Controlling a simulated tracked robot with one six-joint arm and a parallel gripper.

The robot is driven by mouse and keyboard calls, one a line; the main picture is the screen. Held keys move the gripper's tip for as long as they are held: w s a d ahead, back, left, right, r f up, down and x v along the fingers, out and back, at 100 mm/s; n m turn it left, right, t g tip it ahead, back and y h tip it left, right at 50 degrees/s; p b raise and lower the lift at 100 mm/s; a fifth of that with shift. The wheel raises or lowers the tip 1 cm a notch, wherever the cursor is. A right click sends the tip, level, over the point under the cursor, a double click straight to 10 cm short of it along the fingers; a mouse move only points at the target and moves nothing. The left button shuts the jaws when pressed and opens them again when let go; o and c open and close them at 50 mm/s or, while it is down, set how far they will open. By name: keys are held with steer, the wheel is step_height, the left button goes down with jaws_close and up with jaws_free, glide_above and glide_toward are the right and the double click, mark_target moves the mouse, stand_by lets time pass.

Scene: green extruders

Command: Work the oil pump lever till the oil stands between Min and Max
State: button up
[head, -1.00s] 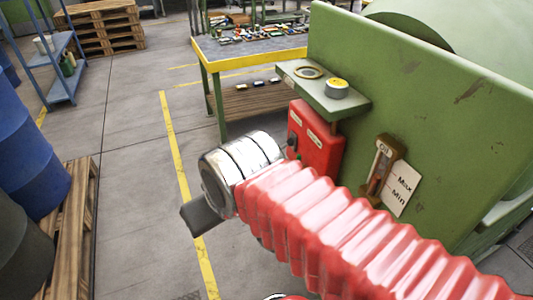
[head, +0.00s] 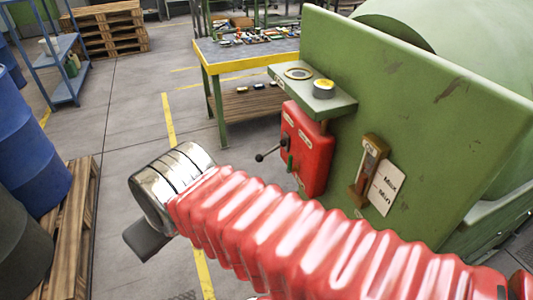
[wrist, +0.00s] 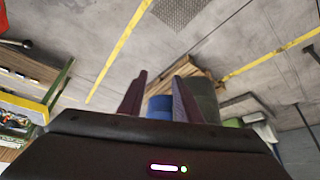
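The red pump box (head: 307,150) is fixed to the green machine panel in the head view. Its black lever with a ball knob (head: 259,157) sticks out to the left. The lever's knob also shows at the upper left of the wrist view (wrist: 25,43). The oil gauge (head: 368,170) is right of the box, beside a white plate (head: 387,189) marked Max and Min; the oil level is too small to read surely. My gripper (head: 143,240) is left of and below the lever, apart from it. In the wrist view its fingers (wrist: 158,97) stand apart with nothing between them.
A workbench (head: 245,56) stands behind. Blue barrels (head: 28,165) and a wooden pallet (head: 75,220) are at left. The floor between is clear.

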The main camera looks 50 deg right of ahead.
steer(key=shift+o, duration=0.9)
steer(key=w+d+f+n+g+h, duration=0.1)
steer(key=w+d+f+g+h, duration=0.2)
steer(key=d, duration=0.6)
steer(key=w+d+f+n+g+h, duration=0.1)
steer(key=w+d+f+g+h, duration=0.25)
steer(key=d, duration=0.55)
steer(key=w+d+f+n+g+h, duration=0.1)
steer(key=w+d+f+g+h, duration=0.25)
steer(key=d, duration=0.55)
steer(key=n+h, duration=0.6)
steer(key=h, duration=0.1)
glide_toward(265, 154)
steer(key=shift+w+a+f, duration=0.25)
steer(key=shift+w+f, duration=0.25)
steer(key=shift+f, duration=0.2)
steer(key=shift+d, duration=0.15)
steer(key=x, duration=1.3)
steer(key=shift+s+d+r, duration=0.15)
steer(key=shift+d+r, duration=0.1)
